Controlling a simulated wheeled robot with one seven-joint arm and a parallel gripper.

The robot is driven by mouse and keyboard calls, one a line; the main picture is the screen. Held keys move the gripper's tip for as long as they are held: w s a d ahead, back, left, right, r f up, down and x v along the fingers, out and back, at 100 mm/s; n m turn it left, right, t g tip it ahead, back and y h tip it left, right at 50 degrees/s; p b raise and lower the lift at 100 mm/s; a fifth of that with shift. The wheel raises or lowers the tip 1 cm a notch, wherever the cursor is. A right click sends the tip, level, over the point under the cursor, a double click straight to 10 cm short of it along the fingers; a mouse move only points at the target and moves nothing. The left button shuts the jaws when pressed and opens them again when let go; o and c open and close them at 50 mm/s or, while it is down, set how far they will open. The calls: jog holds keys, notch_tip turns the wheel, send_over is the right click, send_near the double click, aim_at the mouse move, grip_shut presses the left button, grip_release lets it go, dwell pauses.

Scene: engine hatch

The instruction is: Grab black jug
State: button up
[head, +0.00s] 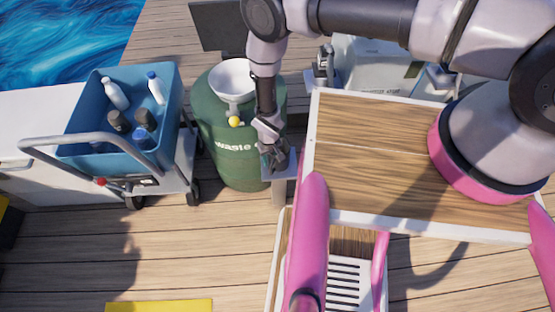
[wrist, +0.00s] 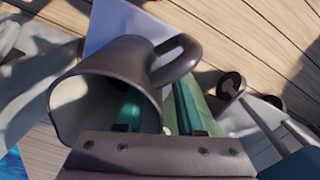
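The black jug (wrist: 104,52) is large in the wrist view. It is dark grey, tilted on its side in the picture, with its round mouth towards the lower left and its curved handle (wrist: 190,55) at the upper right. My gripper (wrist: 160,112) has its fingers apart, with a gap between them. One teal finger shows within the jug's mouth and the other outside its wall, so the wall lies between them. Whether they touch it I cannot tell. In the head view my gripper (head: 275,158) is beside the green waste drum (head: 225,165), largely hiding the jug.
A white funnel (head: 232,78) and a yellow ball (head: 234,121) are at the drum. A blue bin (head: 85,150) with several bottles stands on a cart to the left. The open wooden hatch (head: 375,140) is to the right.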

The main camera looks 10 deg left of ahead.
grip_shut()
dwell(1.2)
